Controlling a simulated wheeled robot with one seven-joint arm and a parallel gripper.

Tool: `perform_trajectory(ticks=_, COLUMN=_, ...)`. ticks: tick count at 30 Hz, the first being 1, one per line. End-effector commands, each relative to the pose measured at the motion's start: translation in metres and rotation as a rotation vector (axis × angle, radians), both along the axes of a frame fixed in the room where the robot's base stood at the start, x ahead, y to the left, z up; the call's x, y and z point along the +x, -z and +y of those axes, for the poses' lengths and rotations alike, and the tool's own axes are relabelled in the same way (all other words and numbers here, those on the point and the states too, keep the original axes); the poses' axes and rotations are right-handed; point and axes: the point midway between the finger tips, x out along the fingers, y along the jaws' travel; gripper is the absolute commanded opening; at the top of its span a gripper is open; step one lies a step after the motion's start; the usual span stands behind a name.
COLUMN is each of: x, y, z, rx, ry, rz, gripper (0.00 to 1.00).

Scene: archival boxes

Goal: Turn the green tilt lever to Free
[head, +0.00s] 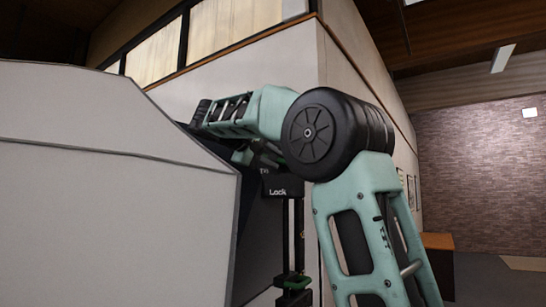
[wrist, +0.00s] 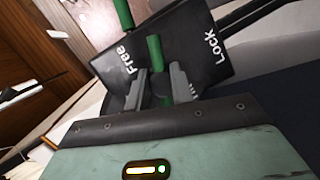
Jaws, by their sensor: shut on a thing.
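The green tilt lever (wrist: 154,52) stands up between my fingers in the wrist view, in front of a black label plate (wrist: 185,38). My gripper (wrist: 160,80) is shut on the lever, with one grey finger on each side of it. White "Free" is on the plate left of the lever and "Lock" is on the right; the lever tip lies between them, nearer Free. In the head view the plate (head: 283,187) shows "Lock"; my arm hides the lever and fingers there.
A second green bar (wrist: 123,14) shows beyond the plate. In the head view, a large grey-white casing (head: 110,190) fills the left, close to my arm. A brown cabinet (head: 437,241) stands at the right.

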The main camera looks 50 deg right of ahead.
Motion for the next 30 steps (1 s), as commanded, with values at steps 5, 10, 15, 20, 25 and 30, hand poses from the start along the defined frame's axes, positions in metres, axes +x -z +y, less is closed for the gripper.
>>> perform_trajectory(ticks=5, x=0.0029, y=0.0018, z=0.0017, rx=-0.027, ry=-0.007, rz=0.134, gripper=0.0)
perform_trajectory(ticks=10, x=0.0031, y=0.0019, z=0.0022, rx=-0.05, ry=-0.007, rz=0.228, gripper=0.0)
perform_trajectory(ticks=15, x=0.003, y=0.0023, z=0.0018, rx=-0.063, ry=-0.006, rz=0.29, gripper=0.0)
perform_trajectory(ticks=20, x=0.0029, y=0.0023, z=0.0016, rx=-0.07, ry=-0.005, rz=0.318, gripper=0.0)
perform_trajectory(ticks=25, x=0.0028, y=0.0025, z=0.0015, rx=-0.071, ry=-0.005, rz=0.329, gripper=0.0)
perform_trajectory(ticks=30, x=0.0027, y=0.0027, z=0.0015, rx=-0.07, ry=-0.005, rz=0.329, gripper=0.0)
